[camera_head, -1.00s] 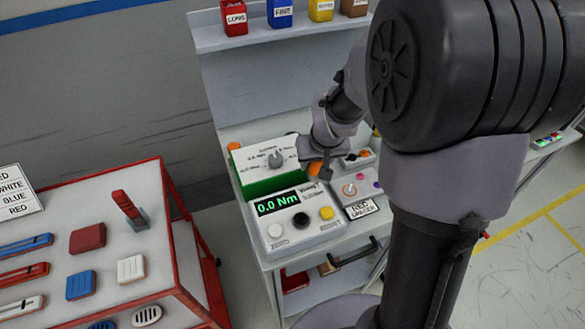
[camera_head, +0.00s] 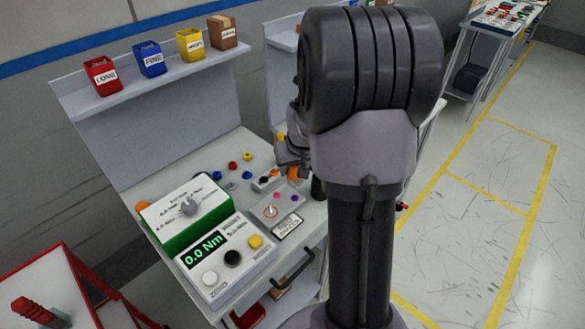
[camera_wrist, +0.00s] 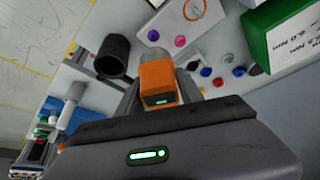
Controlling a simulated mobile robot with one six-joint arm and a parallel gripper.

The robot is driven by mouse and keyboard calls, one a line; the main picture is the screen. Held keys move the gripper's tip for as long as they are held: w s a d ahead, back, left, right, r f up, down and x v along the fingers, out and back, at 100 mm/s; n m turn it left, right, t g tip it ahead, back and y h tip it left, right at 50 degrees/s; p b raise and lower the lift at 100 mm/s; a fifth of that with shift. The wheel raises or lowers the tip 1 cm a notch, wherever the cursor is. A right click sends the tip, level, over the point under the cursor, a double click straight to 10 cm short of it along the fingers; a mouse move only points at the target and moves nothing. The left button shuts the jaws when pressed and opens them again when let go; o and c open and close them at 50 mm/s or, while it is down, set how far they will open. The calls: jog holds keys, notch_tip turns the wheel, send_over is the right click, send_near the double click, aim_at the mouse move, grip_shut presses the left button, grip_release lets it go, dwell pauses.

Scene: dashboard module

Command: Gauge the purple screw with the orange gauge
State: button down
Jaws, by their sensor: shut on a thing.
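My gripper (camera_wrist: 160,100) is shut on the orange gauge (camera_wrist: 157,78), a block with a small lit green display. The gauge is held above the bench, apart from the screws. The purple screw (camera_wrist: 153,35) stands on a small grey plate, beyond the gauge in the wrist view; it also shows in the head view (camera_head: 294,198). A pink screw (camera_wrist: 180,41) stands beside it. In the head view my arm hides most of my gripper.
A black cup (camera_wrist: 112,55) stands close to the plate. Red, blue and yellow pieces (camera_head: 232,166) lie behind it. Labelled bins (camera_head: 150,59) line the shelf.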

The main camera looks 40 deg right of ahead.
jog(key=shift+f+b, duration=3.65)
jog(key=shift+f, duration=0.2)
jog(key=shift+f+b, duration=0.2)
jog(key=shift+b, duration=0.15)
jog(key=c, duration=0.7)
grip_release()
jog(key=p+v, duration=0.7)
jog(key=v, duration=1.1)
jog(key=s+a+r+t+y, duration=0.1)
jog(key=a+r, duration=0.2)
jog(key=a, duration=0.5)
jog(key=s+a+r+y, duration=0.1)
jog(key=a+r, duration=0.1)
jog(key=a, duration=0.6)
jog(key=s+a, duration=0.3)
jog(key=a, duration=0.1)
jog(key=s+a+y, duration=0.1)
jog(key=s+a, duration=0.2)
jog(key=a, duration=0.1)
jog(key=s+a+r+y, duration=0.1)
jog(key=s+a, duration=0.3)
jog(key=shift+s+n+t, duration=0.1)
jog(key=shift+n+t, duration=0.2)
